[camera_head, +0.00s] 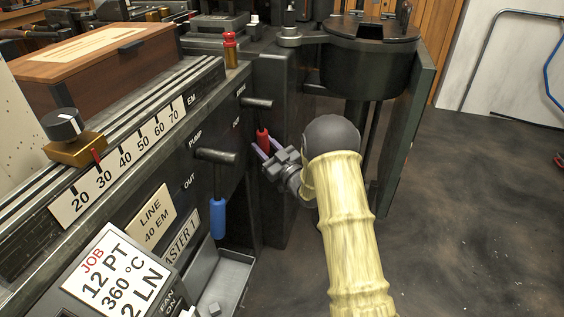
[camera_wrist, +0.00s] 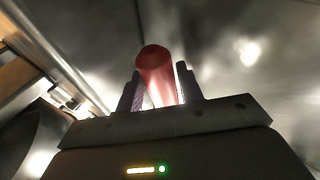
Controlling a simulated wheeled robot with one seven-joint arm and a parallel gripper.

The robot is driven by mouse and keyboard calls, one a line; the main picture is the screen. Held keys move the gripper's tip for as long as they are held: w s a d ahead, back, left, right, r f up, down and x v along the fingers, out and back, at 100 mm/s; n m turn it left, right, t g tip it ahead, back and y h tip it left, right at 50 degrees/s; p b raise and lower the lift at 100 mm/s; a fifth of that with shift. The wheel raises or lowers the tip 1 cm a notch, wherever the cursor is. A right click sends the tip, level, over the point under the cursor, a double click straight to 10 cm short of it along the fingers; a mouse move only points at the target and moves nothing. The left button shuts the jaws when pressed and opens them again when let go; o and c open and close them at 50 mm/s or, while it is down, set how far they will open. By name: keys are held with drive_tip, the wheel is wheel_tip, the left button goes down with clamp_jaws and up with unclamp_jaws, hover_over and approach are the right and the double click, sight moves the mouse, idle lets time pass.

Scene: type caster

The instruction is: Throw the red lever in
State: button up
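The red lever (camera_head: 263,141) has a red grip that hangs below a black crossbar (camera_head: 257,103) on the side of the dark machine. My gripper (camera_head: 267,149) is at this grip, with one purple finger on each side of it. In the wrist view, the red grip (camera_wrist: 157,75) stands between the two fingers (camera_wrist: 159,93) and reaches past their tips. The fingers look spread wider than the grip, with narrow gaps beside it. Whether either finger touches it is hard to see.
A blue grip (camera_head: 218,217) hangs from another black crossbar (camera_head: 216,156) nearer on the same panel. A dark round pot (camera_head: 368,66) with a flat side plate (camera_head: 407,135) stands beyond my arm. A grey tray (camera_head: 226,284) sits low in front. Open floor (camera_head: 470,230) lies right.

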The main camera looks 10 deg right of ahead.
drive_tip(key=p+v, duration=0.3)
drive_tip(key=v, duration=1.4)
drive_tip(key=shift+w+a, duration=0.1)
drive_tip(key=shift+a, duration=0.1)
drive_tip(key=c, duration=0.7)
drive_tip(key=a+n+h, duration=0.1)
drive_tip(key=a, duration=0.1)
drive_tip(key=a+n+t+h+b, duration=0.1)
drive_tip(key=n, duration=0.1)
drive_tip(key=a+r+n+h+b, duration=0.1)
drive_tip(key=a, duration=0.1)
drive_tip(key=shift+w+a+r+n+t+h, duration=0.1)
drive_tip(key=shift+w+a+n+t+h, duration=0.2)
drive_tip(key=shift+a+n, duration=0.1)
clamp_jaws()
drive_tip(key=s+a+n+h+b, duration=0.2)
drive_tip(key=s+a+n+h, duration=0.2)
drive_tip(key=n, duration=0.3)
drive_tip(key=shift+a+r+n+h, duration=0.25)
drive_tip(key=shift+a+n+h, duration=0.05)
drive_tip(key=shift+a+h, duration=0.35)
